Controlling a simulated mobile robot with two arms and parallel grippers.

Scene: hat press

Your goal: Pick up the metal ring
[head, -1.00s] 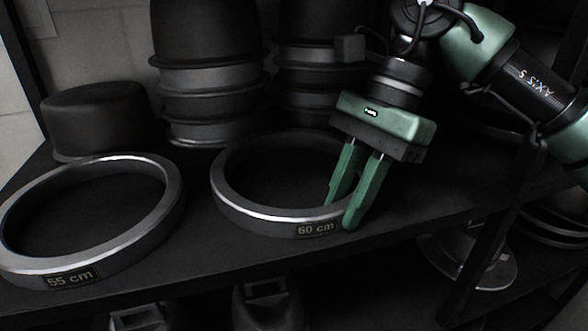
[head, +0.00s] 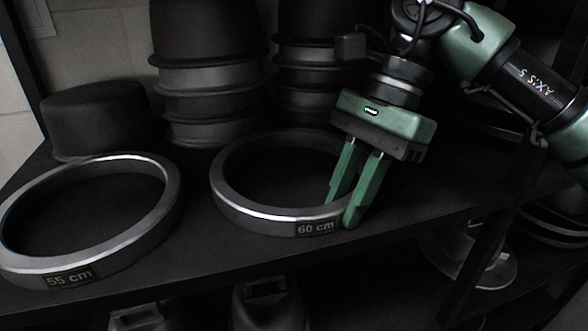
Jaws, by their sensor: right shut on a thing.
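A metal ring labelled 60 cm (head: 262,212) lies flat on the dark shelf in the middle of the head view. A second metal ring, labelled 55 cm (head: 120,246), lies to its left. My right gripper (head: 340,213) points down at the right front rim of the 60 cm ring. One green finger is inside the ring and the other is outside, and they are shut on the rim. The ring's back right part is hidden behind the gripper. My left gripper is not in view.
Stacked dark hat forms (head: 208,85) stand behind the rings, with another stack (head: 305,80) beside them. A low dark round block (head: 95,120) sits at the back left. The shelf (head: 225,255) has a front edge close to both rings. A shelf post (head: 495,225) stands at the right.

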